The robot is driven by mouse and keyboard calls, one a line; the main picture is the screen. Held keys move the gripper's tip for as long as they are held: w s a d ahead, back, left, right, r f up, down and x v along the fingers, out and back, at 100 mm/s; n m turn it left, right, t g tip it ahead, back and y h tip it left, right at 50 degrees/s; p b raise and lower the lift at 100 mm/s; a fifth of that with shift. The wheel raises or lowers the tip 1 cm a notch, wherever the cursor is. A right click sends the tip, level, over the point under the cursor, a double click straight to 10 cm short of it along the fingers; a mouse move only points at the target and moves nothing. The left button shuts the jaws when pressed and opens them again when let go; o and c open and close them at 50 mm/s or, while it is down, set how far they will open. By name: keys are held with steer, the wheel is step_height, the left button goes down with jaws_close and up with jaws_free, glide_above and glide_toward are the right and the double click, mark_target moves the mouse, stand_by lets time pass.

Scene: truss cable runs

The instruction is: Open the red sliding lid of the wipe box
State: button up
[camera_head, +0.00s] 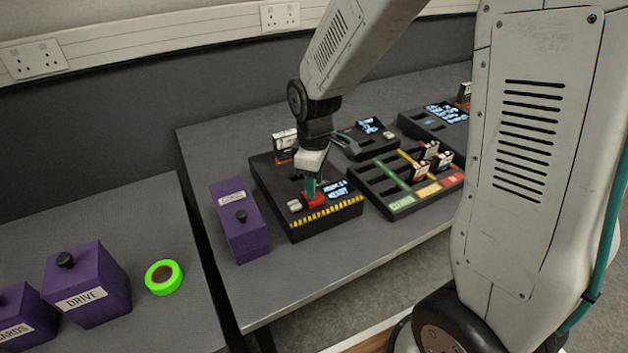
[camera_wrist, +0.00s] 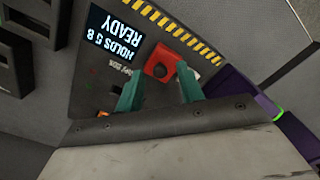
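A black box (camera_head: 302,233) with a yellow-and-black striped front edge stands on the grey table; its lit screen (camera_wrist: 115,38) reads "HOLDS 5 8 READY". Its small printed label is hard to read. A small red lid (camera_head: 313,200) sits on its top near the striped edge. The red lid also shows in the wrist view (camera_wrist: 157,58), with a small dark knob on it. My gripper (camera_wrist: 161,74) points down over the lid, its teal fingers apart on either side of the knob. The gap looks open; contact with the knob cannot be told.
A purple box (camera_head: 243,247) with a black knob stands left of the black box. A sorting tray (camera_head: 404,207) with several cards stands to its right. Purple boxes, one marked DRIVE (camera_head: 88,290), and green tape (camera_head: 163,277) are on the left table. The front table strip is clear.

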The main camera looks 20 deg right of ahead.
step_height(320, 180, up, 8)
steer(key=shift+f, duration=0.2)
stand_by(0.5)
steer(key=shift+m, duration=0.3)
steer(key=s+d+r+m, duration=0.1)
steer(key=s+r+m, duration=0.2)
steer(key=s, duration=0.4)
steer(key=s+d+r+m+t, duration=0.1)
steer(key=s+r+m, duration=0.2)
steer(key=s, duration=0.5)
steer(key=s+d+r+m, duration=0.1)
steer(key=s+r+m, duration=0.2)
steer(key=s, duration=0.4)
steer(key=shift+s+d+r, duration=0.35)
steer(key=shift+s+r, duration=0.05)
steer(key=shift+r, duration=0.05)
